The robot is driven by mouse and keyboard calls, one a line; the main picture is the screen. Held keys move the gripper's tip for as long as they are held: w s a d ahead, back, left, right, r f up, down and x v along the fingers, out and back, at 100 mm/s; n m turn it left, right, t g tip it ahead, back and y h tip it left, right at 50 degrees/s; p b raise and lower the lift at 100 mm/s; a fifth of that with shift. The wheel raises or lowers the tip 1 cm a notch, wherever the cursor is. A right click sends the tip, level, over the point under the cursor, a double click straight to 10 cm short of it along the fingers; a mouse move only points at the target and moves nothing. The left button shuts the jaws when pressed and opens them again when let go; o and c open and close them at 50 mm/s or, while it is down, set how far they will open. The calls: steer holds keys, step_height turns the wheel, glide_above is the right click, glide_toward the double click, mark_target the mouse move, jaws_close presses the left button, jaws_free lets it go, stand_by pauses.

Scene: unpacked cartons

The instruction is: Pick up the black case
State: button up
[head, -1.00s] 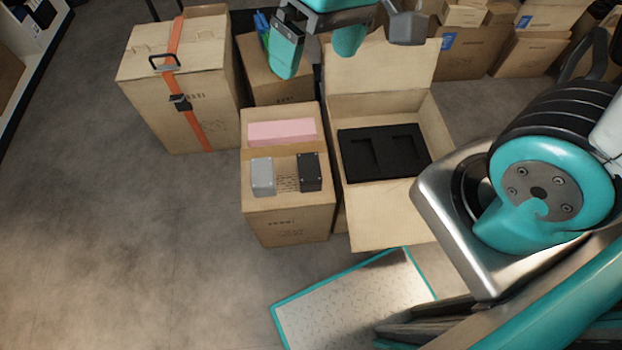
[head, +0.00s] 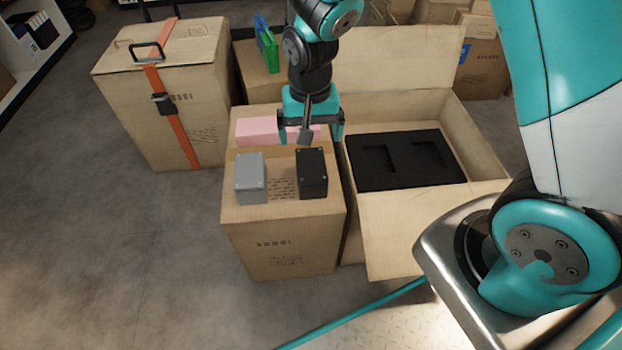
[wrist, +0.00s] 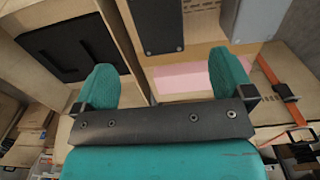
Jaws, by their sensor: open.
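The black case (head: 312,174) stands on top of a closed carton (head: 283,240), at its right side. A grey case (head: 251,178) stands to its left. My gripper (head: 310,137) is open and empty, just behind and above the black case in the head view. In the wrist view, the black case (wrist: 155,24) is at the top, beyond and between the spread fingers (wrist: 160,80). The pink block (head: 262,130) lies behind the cases, partly hidden by my gripper.
An open carton (head: 395,235) with a black foam insert (head: 408,160) is on the right. A tall carton with an orange strap (head: 170,120) stands at the left. A carton with green and blue items (head: 268,50) is behind. The floor at front left is clear.

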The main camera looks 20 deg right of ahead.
mark_target(311, 163)
step_height(311, 163, down, 7)
steer(key=shift+r+b, duration=0.1)
steer(key=shift+b, duration=1.05)
step_height(311, 163, down, 5)
steer(key=b, duration=0.3)
steer(key=shift+s+f, duration=0.15)
steer(key=shift+f, duration=0.05)
steer(key=shift+r, duration=0.1)
steer(key=c, duration=1.1)
